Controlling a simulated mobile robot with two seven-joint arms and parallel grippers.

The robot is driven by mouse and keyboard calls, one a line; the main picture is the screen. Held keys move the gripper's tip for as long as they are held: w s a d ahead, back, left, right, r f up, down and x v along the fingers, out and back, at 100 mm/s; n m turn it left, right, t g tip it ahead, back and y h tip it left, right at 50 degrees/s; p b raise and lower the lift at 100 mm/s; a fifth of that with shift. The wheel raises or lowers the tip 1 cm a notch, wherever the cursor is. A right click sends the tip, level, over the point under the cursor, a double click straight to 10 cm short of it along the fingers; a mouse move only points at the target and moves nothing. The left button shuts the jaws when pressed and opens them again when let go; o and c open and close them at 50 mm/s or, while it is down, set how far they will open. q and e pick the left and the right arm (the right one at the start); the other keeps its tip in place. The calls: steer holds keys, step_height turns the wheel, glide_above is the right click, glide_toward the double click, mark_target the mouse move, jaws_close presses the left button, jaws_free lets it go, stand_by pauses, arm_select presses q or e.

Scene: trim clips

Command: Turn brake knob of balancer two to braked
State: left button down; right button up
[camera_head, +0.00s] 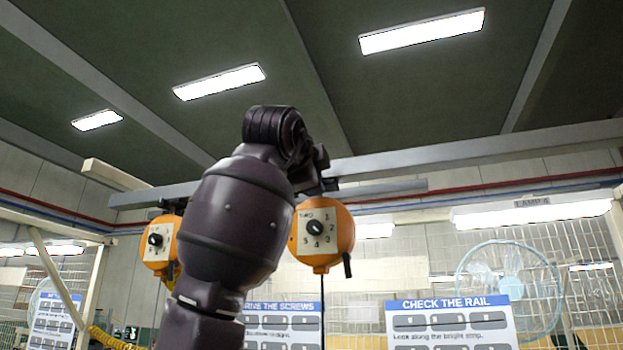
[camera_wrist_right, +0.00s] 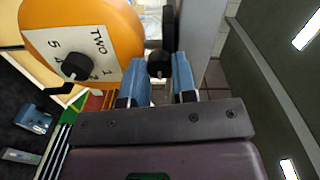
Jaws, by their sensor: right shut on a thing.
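Balancer two (camera_head: 343,235) is an orange housing with a white numbered plate and a black dial, hanging from the overhead rail right of my arm. In the right wrist view it fills the upper left (camera_wrist_right: 110,18), with "TWO" on its plate and the black dial (camera_wrist_right: 75,67) clear of my fingers. My right gripper (camera_wrist_right: 160,72) has its blue fingertips shut on a small black knob (camera_wrist_right: 158,64) beside the housing's upper end. The knob's marking and turned position cannot be read. In the head view my arm hides much of this grip. My left gripper is not in view.
Another orange balancer (camera_head: 158,245) hangs left of my arm. Grey rails (camera_head: 470,155) run overhead. Sign boards (camera_head: 450,304), a fan (camera_head: 510,290) and mesh fencing stand behind. A black handle (camera_head: 347,265) sticks out low on balancer two's right side.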

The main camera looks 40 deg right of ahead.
stand_by(0.5)
steer(key=o, duration=0.9)
steer(key=shift+a, duration=0.1)
steer(key=b+v, duration=0.2)
steer(key=v, duration=0.8)
steer(key=shift+s+a, duration=0.25)
steer(key=shift+a, duration=0.05)
steer(key=shift+f, duration=0.1)
